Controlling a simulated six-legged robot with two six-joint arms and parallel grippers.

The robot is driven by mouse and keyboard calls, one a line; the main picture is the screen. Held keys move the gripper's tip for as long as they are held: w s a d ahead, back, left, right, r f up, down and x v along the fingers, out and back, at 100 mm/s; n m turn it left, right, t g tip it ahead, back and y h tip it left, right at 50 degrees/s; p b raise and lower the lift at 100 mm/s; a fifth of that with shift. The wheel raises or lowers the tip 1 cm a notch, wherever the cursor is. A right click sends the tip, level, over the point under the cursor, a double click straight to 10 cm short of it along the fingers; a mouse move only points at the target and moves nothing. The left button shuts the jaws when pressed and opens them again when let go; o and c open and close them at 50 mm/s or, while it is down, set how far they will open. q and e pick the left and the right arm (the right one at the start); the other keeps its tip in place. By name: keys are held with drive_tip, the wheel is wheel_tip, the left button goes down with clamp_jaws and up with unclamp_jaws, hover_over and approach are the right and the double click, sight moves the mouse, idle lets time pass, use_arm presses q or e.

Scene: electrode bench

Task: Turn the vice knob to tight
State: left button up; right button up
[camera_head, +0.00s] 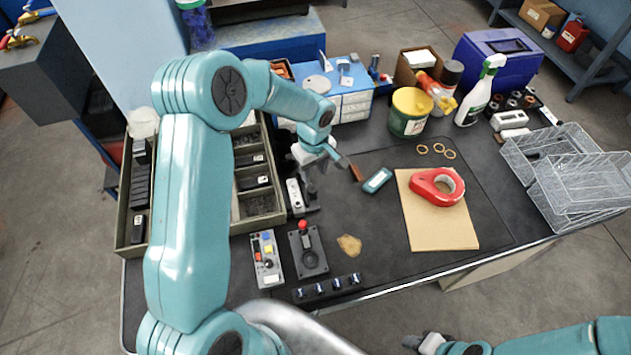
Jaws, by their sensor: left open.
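My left gripper (318,176) is open above the bench, near a small grey-and-white device (295,196) on a dark base. The arm and gripper hide part of that area. I cannot make out the vice knob for certain; the vice may be partly behind the gripper. I cannot tell whether the gripper touches anything. My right gripper (424,343) is low at the bottom right, off the bench's front edge, and its jaws are too small to read.
A joystick box (308,250), a button box (266,260) and a row of dark knobs (328,288) stand near the front edge. A teal block (377,180) lies right of the gripper. Red tape (425,190) rests on brown card (440,229). Wire trays (575,190) stand right.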

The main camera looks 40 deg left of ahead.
sight(313, 191)
use_arm(q)
wheel_tip(313, 191, down, 7)
drive_tip(key=shift+s+f+p, duration=0.1)
drive_tip(key=shift+s+p, duration=0.05)
drive_tip(key=shift+p, duration=0.45)
drive_tip(key=shift+a+f, duration=0.15)
drive_tip(key=shift+f, duration=0.1)
drive_tip(key=shift+s+r, duration=0.1)
drive_tip(key=shift+s, duration=0.05)
drive_tip(key=c, duration=0.8)
